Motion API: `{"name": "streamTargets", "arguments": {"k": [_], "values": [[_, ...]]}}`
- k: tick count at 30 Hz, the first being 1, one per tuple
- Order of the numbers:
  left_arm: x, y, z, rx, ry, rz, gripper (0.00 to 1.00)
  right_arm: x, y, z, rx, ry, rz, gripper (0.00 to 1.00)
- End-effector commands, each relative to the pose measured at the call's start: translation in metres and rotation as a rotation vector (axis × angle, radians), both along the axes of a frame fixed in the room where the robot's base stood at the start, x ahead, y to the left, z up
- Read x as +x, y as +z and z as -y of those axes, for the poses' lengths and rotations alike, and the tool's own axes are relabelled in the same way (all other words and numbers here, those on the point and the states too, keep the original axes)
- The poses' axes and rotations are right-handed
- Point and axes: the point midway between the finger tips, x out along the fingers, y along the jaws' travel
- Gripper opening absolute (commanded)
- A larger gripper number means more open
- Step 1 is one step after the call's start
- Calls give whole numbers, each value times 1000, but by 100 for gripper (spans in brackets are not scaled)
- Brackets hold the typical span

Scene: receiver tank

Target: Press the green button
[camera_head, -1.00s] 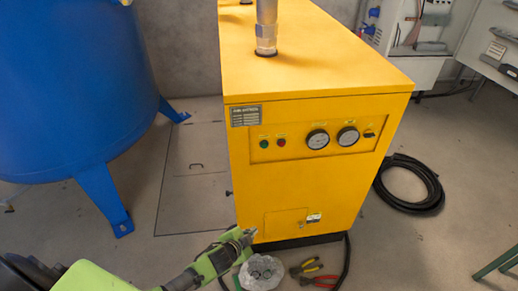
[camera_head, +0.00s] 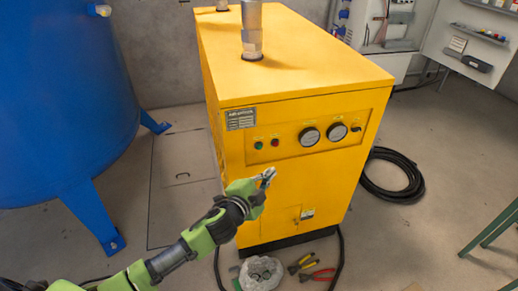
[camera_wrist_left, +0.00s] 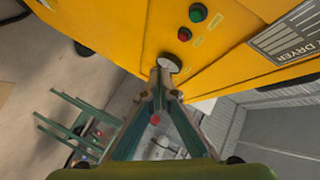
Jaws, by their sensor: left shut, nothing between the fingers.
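The green button (camera_head: 258,145) is a small round knob on the front panel of the yellow dryer cabinet (camera_head: 320,185), below the name plate. It also shows in the left wrist view (camera_wrist_left: 198,13), near the top edge. A red button (camera_head: 275,143) sits just right of it in the head view. My left gripper (camera_head: 268,175) is shut and empty, in front of the cabinet, below the two buttons in the head view. In the left wrist view its fingertips (camera_wrist_left: 163,75) are apart from the green button in the picture. My right gripper is not in view.
Two round gauges (camera_head: 309,136) and a black switch (camera_head: 356,128) are on the same panel. A blue tank (camera_head: 65,120) stands at the left. Pliers (camera_head: 318,275) and a pale bag (camera_head: 261,274) lie on the floor before the cabinet. A black hose coil (camera_head: 368,185) lies at the right.

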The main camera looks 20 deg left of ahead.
Motion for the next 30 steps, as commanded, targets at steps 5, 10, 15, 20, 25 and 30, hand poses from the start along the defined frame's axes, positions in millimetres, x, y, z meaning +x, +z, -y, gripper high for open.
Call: {"name": "streamTargets", "arguments": {"k": [5,10,15,20,25,30], "values": [[1,-1,-1,0,1,0,0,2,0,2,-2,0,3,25],[12,-1,-8,2,1,1,0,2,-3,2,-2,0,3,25],[32,-2,-22,3,1,1,0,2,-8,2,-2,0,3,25],[51,-2,-35,2,2,0,0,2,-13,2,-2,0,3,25],[65,-1,-44,1,1,-2,0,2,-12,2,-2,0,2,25],[72,-1,-49,1,1,-2,0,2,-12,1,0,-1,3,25]]}}
